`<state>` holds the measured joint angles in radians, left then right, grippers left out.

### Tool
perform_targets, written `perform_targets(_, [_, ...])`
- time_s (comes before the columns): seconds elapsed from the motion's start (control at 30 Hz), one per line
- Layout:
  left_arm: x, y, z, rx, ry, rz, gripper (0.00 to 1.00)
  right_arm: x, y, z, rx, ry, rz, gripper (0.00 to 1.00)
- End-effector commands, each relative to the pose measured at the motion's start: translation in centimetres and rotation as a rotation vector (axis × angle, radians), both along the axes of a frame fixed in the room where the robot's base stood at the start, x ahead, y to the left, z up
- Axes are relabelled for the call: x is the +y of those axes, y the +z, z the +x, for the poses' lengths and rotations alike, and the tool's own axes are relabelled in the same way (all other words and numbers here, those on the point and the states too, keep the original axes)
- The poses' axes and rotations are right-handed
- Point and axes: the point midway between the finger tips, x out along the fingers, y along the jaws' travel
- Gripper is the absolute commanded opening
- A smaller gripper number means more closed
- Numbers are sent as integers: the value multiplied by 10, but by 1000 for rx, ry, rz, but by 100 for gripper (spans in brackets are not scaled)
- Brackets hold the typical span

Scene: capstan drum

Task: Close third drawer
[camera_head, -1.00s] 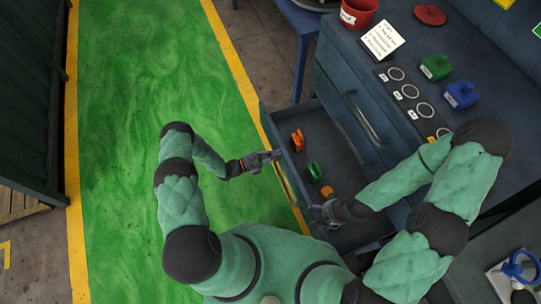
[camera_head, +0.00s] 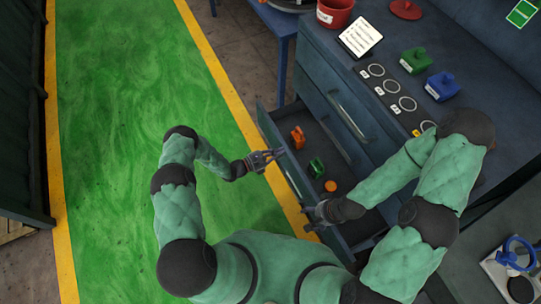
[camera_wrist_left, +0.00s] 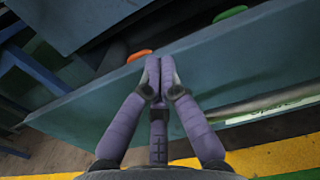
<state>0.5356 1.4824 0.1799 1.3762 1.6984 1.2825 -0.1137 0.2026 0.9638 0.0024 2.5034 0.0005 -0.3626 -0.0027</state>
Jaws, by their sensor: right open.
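The open drawer (camera_head: 279,150) sticks out to the left from the low part of the blue cabinet, below closed drawer fronts. It holds an orange part (camera_head: 298,138), a green part (camera_head: 316,167) and a small round orange piece (camera_head: 330,186). My left gripper (camera_head: 275,155) is at the drawer's front panel, about midway along it. In the left wrist view its fingers (camera_wrist_left: 160,65) are together, with the tips at the panel's outer face (camera_wrist_left: 240,60); nothing shows between them. My right gripper (camera_head: 314,217) is open at the near end of the same panel.
The cabinet top holds a red pot (camera_head: 335,12), a white card (camera_head: 361,36), a green block (camera_head: 415,60) and a blue block (camera_head: 442,86). A blue stool or table (camera_head: 283,20) stands beyond the drawer. The green floor lane (camera_head: 110,120) on the left is clear.

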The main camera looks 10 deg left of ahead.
Motion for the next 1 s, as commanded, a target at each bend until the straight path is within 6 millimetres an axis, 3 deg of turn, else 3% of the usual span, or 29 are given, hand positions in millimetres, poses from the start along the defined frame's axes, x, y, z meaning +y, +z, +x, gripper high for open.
perform_targets(0.6, [-83,-2,64,-3,-3,1,0,0,-36,0,0,0,0,74])
perform_targets(1.0, [-111,0,87,-2,0,1,0,0,-49,0,0,0,0,74])
